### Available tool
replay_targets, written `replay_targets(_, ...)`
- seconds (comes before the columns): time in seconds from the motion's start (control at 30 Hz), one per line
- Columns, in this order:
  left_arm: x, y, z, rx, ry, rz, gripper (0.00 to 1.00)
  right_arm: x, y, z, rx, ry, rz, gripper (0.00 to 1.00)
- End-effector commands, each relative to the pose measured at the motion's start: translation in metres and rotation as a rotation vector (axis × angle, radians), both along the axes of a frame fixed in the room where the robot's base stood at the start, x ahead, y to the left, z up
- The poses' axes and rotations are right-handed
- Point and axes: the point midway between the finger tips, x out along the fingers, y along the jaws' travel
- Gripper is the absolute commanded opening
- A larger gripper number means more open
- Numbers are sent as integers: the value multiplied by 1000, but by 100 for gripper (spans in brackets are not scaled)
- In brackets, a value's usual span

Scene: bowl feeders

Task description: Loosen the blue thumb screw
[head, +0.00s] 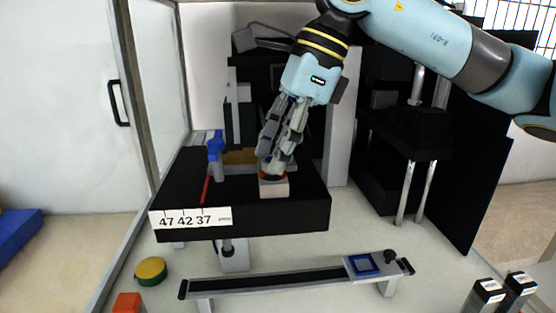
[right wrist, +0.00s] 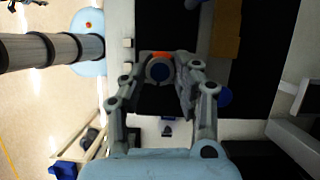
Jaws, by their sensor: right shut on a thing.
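My right gripper (head: 272,168) points down over a small white block (head: 273,188) on the black machine deck. In the head view the fingers hide the screw. My left gripper is in neither view.
A blue upright part (head: 215,146) with a red pointer (head: 205,190) stands left of the gripper, above a scale label (head: 190,218). A low rail (head: 270,284) lies in front. A black frame with bright rods (head: 424,190) stands at right.

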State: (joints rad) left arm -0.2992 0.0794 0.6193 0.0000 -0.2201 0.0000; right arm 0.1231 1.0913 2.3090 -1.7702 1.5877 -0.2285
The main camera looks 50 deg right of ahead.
Motion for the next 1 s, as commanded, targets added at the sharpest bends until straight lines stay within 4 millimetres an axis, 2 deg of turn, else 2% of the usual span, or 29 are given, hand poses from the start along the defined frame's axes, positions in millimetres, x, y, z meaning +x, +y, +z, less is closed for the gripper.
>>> replay_targets(0.4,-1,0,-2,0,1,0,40,-1,0,-1,0,5,10,0)
replay_targets(0.43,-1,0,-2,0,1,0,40,-1,0,-1,0,5,10,32)
replay_targets(0.6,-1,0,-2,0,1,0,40,-1,0,-1,-1,4,10,53)
replay_targets(0.87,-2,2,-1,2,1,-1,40,0,0,0,0,3,7,53)
replay_targets(1.0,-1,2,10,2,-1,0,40,-2,0,3,0,5,-30,53)
